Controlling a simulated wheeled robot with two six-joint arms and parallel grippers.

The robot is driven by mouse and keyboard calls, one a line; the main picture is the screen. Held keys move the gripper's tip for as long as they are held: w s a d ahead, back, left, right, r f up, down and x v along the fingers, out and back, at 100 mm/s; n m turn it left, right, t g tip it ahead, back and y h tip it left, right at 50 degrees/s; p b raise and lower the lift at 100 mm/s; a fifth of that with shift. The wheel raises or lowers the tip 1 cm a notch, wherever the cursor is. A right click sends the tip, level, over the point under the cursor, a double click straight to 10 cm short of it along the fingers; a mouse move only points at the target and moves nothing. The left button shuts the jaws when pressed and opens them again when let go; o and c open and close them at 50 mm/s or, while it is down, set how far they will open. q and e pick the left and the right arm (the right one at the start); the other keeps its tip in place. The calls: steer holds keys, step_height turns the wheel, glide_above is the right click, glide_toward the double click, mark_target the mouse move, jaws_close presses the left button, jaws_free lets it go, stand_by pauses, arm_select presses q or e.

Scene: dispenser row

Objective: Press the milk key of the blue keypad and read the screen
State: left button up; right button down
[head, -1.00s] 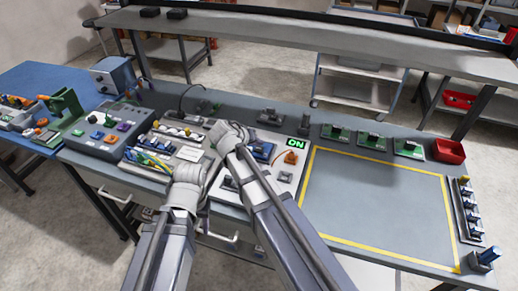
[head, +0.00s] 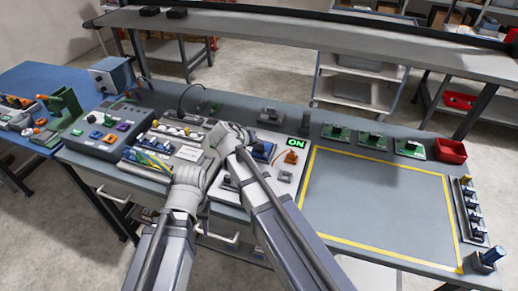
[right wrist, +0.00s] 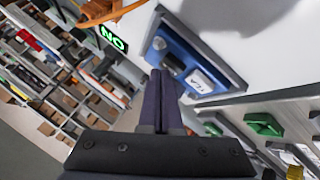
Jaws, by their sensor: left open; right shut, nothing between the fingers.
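The blue keypad (head: 262,152) stands on the white board at the middle of the bench, partly hidden by my right arm in the head view. A small dark screen (head: 297,143) shows green letters "ON". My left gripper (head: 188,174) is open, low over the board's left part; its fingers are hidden.
An orange part (head: 291,157) and a grey block (head: 285,176) sit near the keypad. A grey console (head: 108,130) with coloured buttons stands to the left. A yellow-outlined area (head: 375,205) on the right is clear. A red bin (head: 450,151) stands beyond it.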

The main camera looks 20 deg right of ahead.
mark_target(258, 150)
steer(key=shift+f+b, duration=0.3)
steer(key=shift+f, duration=0.05)
steer(key=shift+r, duration=0.2)
stand_by(0.4)
steer(key=shift+r+p, duration=0.75)
steer(key=shift+p, duration=0.2)
step_height(258, 150, up, 5)
steer(key=p, duration=0.5)
stand_by(0.3)
